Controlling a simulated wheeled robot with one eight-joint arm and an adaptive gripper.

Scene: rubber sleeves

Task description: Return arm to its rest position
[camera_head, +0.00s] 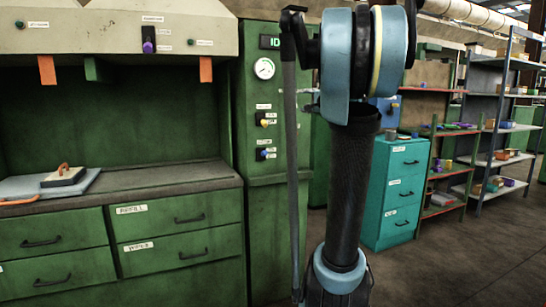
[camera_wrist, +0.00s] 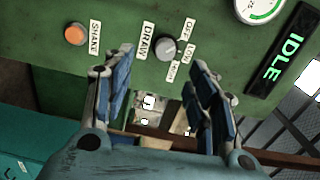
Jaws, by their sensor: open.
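My gripper (camera_wrist: 162,58) is open and empty in the wrist view, its two blue-padded fingers spread apart. Beyond the fingertips is a green panel (camera_wrist: 60,50) with a grey knob (camera_wrist: 167,49) marked DRAW and an orange button (camera_wrist: 75,34) marked SHAKE. The knob appears between the fingertips in the picture; I cannot tell the exact gap, but the fingers are not closed on it. In the head view my arm (camera_head: 347,180) stands upright right of the green cabinet column (camera_head: 280,215); the gripper cannot be made out there.
The column carries a gauge (camera_head: 264,69) and a lit IDLE sign (camera_wrist: 284,55). At left, a worktop (camera_head: 150,183) over green drawers holds a float-like tool (camera_head: 63,177). A teal drawer cabinet (camera_head: 405,190) and loaded shelves (camera_head: 500,125) stand at right. Floor at lower right is clear.

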